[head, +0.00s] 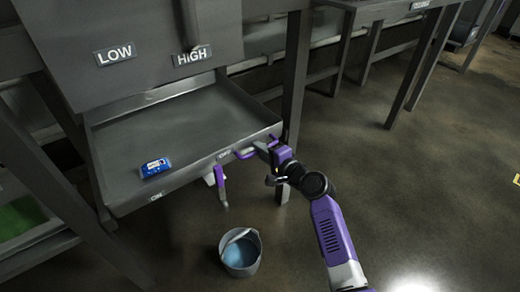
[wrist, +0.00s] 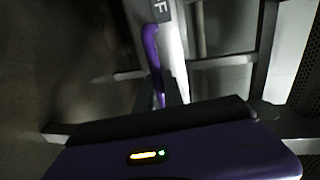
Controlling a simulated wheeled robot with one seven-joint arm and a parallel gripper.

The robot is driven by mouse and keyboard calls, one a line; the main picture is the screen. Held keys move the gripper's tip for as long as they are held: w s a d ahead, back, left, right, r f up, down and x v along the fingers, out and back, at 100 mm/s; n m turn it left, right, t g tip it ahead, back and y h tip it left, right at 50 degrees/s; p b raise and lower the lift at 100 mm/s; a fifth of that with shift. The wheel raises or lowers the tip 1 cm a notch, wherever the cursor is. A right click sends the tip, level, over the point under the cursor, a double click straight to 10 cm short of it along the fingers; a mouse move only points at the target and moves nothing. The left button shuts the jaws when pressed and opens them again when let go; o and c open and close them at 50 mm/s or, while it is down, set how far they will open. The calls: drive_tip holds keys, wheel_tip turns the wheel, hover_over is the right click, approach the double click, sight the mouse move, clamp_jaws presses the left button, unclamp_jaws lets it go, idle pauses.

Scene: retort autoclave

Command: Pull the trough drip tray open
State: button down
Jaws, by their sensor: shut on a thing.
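The trough drip tray (head: 118,135) is a shallow grey metal tray beneath the grey cabinet. It stands out from under the cabinet, and much of its floor shows. My gripper (head: 246,153) is at the right end of the tray's front lip, by a small label, and is shut on the tray there. In the wrist view a grey strip with a label ending in F (wrist: 160,10) runs beside a purple bar (wrist: 152,60). That view is dark.
A blue packet (head: 156,167) lies in the tray. A white and purple lever (head: 220,185) hangs below the front lip. A grey bucket (head: 240,262) with blue contents stands on the floor. Table legs (head: 295,75) stand close at right. The floor further right is clear.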

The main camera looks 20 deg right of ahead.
drive_tip(key=f+p+v, duration=0.2)
drive_tip(key=v, duration=0.8)
drive_tip(key=f+p+v, duration=0.2)
drive_tip(key=v, duration=0.8)
drive_tip(key=shift+s+d+f, duration=0.15)
drive_tip(key=shift+s+d, duration=0.1)
drive_tip(key=shift+s, duration=0.3)
drive_tip(key=c, duration=1.5)
unclamp_jaws()
drive_tip(key=shift+o, duration=0.2)
drive_tip(key=p+v, duration=0.2)
drive_tip(key=v, duration=0.5)
drive_tip(key=shift+s, duration=0.35)
drive_tip(key=shift+d, duration=0.2)
